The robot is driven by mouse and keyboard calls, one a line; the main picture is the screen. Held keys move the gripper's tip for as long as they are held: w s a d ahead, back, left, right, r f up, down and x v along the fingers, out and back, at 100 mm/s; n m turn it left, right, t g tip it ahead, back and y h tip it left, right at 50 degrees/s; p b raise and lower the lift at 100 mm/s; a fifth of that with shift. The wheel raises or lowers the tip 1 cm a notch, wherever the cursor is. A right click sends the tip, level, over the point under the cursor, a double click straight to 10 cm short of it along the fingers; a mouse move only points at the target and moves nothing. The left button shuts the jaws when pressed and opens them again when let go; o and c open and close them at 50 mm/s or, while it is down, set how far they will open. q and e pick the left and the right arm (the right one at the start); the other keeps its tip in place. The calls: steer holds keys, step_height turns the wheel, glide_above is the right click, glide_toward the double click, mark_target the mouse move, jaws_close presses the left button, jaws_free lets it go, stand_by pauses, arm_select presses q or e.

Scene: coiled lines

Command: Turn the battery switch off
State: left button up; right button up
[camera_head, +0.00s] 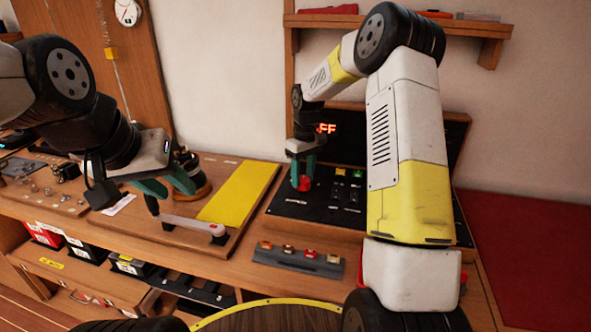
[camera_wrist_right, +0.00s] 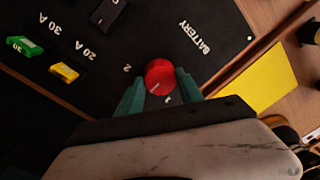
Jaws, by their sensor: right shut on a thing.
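The battery switch is a round red knob (camera_head: 305,184) on the black panel (camera_head: 283,205). In the right wrist view the red knob (camera_wrist_right: 159,76) sits beside the white word BATTERY, with small marks around it. A pale line on its face points toward the lower left of that picture, between the fingers. My right gripper (camera_head: 303,170) reaches down onto the knob, and its teal fingers (camera_wrist_right: 160,92) are shut on it from both sides.
Green and yellow fuses (camera_wrist_right: 64,72) and black switches share the panel. Red lit letters, partly hidden, read "FF" (camera_head: 325,128). A fuse strip (camera_head: 300,262) lies in front.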

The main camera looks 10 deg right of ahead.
mark_target(304, 178)
steer(key=o, duration=1.4)
steer(key=shift+w+d+r, duration=0.1)
steer(key=shift+r, duration=1.9)
steer(key=shift+w+d+r, duration=0.1)
steer(key=shift+r, duration=1.85)
